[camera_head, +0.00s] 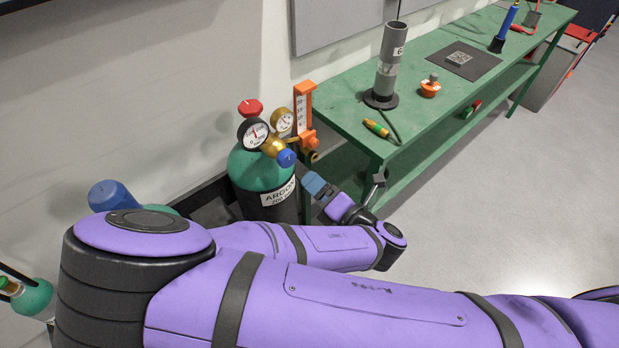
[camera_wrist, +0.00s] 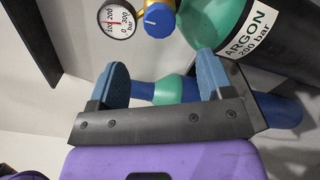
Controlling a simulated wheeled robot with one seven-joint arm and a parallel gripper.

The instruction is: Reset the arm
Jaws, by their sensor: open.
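My purple arm reaches across the head view and bends back toward the green argon cylinder. My gripper (camera_head: 316,184) is just right of that cylinder, near the front corner of the green bench. In the wrist view my gripper (camera_wrist: 163,74) is open, with its two blue pads wide apart. Nothing is held between them. A lying blue and green cylinder (camera_wrist: 277,110) shows behind the fingers and seems apart from them. The black palm hides part of it.
The argon cylinder (camera_head: 252,168) carries gauges and a blue knob (camera_head: 286,158) close to my gripper. An orange flow meter (camera_head: 303,105) stands behind. Open floor (camera_head: 500,200) lies right.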

